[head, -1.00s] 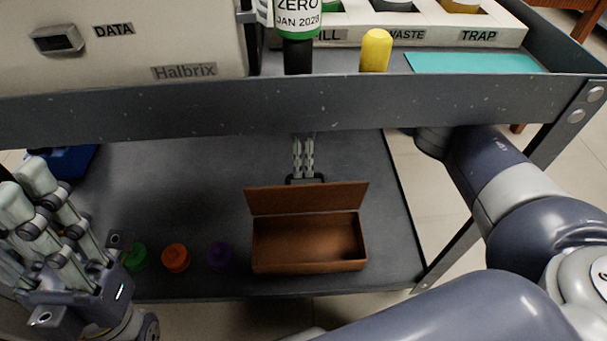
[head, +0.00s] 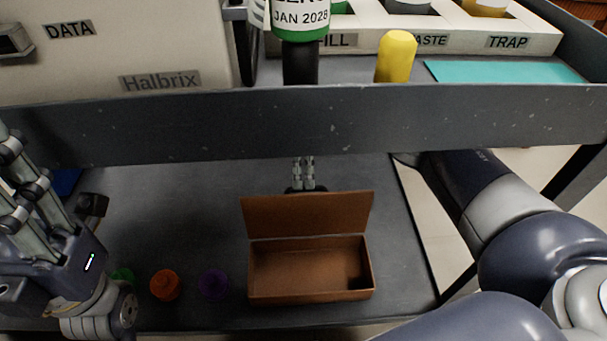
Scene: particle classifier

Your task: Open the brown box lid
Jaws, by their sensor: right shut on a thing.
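The brown box (head: 308,297) sits on the lower shelf with its empty inside showing. Its lid (head: 308,213) is hinged at the back edge and stands raised, roughly upright. My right gripper (head: 303,184) is just behind the lid's top edge, shut on the lid's dark handle, which the lid partly hides. My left gripper (head: 12,172) is at the left edge of the view, its fingers apart and empty, away from the box.
Green (head: 122,275), orange (head: 165,285) and purple (head: 213,284) pieces stand left of the box. The upper shelf's grey edge (head: 300,125) runs across above it. A white machine, a bottle, a yellow-capped item (head: 396,56) and a labelled rack stand up there.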

